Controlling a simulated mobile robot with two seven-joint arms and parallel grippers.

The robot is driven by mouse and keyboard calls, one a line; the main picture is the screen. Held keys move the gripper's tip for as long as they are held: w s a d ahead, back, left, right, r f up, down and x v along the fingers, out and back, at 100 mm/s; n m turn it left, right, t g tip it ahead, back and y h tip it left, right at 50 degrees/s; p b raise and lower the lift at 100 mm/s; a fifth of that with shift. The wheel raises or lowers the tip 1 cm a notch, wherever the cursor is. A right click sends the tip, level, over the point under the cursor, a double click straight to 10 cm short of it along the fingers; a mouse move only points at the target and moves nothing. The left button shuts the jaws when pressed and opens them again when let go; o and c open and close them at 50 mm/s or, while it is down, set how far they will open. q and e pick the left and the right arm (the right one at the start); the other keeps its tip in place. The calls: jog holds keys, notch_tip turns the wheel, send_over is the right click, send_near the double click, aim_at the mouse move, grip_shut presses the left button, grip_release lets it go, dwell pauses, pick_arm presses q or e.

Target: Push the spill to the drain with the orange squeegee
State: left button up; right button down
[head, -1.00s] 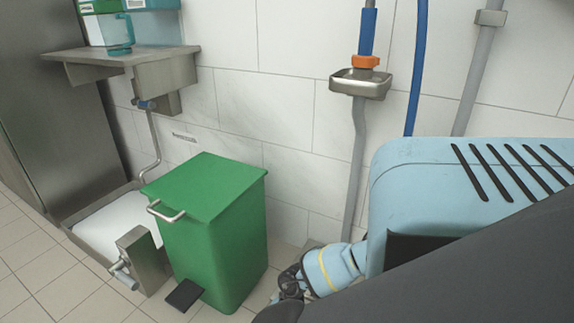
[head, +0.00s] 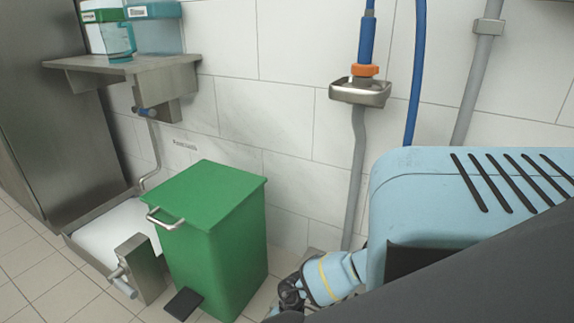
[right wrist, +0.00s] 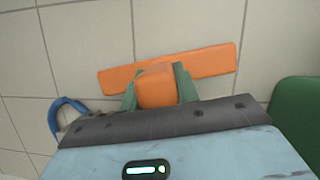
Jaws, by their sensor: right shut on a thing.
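The orange squeegee (right wrist: 208,63) shows in the right wrist view, with its flat bar lying across just beyond the fingers. My right gripper (right wrist: 157,86) is shut on its orange block, one green finger on each side. Tiles fill the background behind the bar; I cannot tell whether the bar touches them. No spill and no drain can be made out in either view. The squeegee is not visible in the head view, and my left gripper is not in view.
A green pedal bin (head: 215,245) stands by the tiled wall. Left of it are a white panel in a metal frame (head: 108,232) and a small metal box (head: 141,268). A curved blue thing (right wrist: 58,122) lies left in the wrist view. Tiled floor is open at lower left.

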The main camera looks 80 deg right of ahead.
jog(key=shift+r, duration=0.15)
notch_tip(320, 180, up, 3)
jog(key=p, duration=0.3)
jog(key=shift+r+p, duration=1.5)
jog(key=shift+r, duration=0.4)
